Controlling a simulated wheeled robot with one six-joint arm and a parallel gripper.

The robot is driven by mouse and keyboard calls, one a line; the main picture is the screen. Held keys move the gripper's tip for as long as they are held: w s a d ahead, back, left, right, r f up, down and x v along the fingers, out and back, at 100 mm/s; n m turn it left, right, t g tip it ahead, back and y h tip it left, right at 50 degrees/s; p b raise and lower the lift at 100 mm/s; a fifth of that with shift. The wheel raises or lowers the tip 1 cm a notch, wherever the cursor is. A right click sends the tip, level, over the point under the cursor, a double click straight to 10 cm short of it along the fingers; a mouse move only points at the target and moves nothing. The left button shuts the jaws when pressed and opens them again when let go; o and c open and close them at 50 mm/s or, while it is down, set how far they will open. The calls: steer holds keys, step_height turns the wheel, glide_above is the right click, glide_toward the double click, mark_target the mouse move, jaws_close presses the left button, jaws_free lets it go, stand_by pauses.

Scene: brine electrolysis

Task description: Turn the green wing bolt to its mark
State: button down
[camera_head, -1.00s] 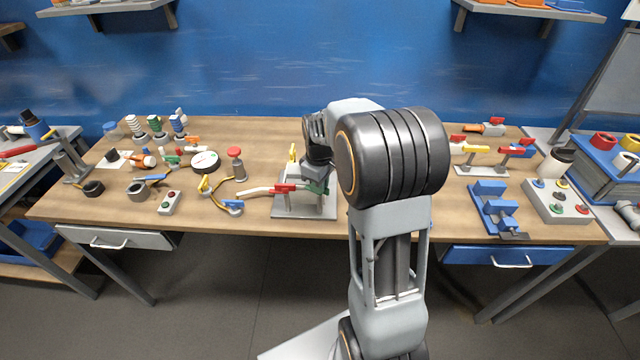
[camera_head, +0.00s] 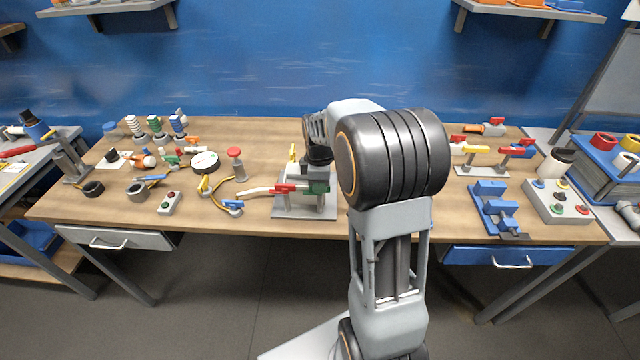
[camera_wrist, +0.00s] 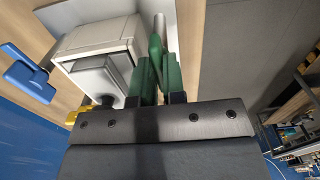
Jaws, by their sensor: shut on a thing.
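The green wing bolt (camera_wrist: 156,46) shows in the wrist view between the two green fingers of my gripper (camera_wrist: 159,72). My gripper is shut on it, and the fingers hide part of it. In the head view a green part (camera_head: 319,187) shows at the fixture beneath my wrist; I cannot tell bolt from fingers there. The fixture stands on a grey plate (camera_head: 290,213) and carries a red handle (camera_head: 285,188) and an upright yellow part (camera_head: 293,153). The bolt's mark cannot be made out.
In the wrist view a pale box-shaped block (camera_wrist: 100,42) lies close left of the fingers, with a blue handle (camera_wrist: 28,74) farther left. In the head view a blue-handled hose (camera_head: 232,208) lies left of the fixture. A blue stepped block (camera_head: 490,205) stands to the right.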

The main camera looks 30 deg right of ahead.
stand_by(0.3)
steer(key=c, duration=1.2)
jaws_free()
steer(key=shift+r, duration=0.1)
step_height(320, 180, up, 14)
steer(key=shift+f, duration=0.2)
steer(key=s+a+f+m+t, duration=0.2)
steer(key=s+a+f+m, duration=0.1)
steer(key=s+m, duration=0.3)
steer(key=s+a+f+m+t, duration=0.2)
steer(key=s+a+m, duration=0.4)
steer(key=s, duration=0.4)
steer(key=shift+a+f, duration=0.3)
steer(key=shift+f, duration=0.25)
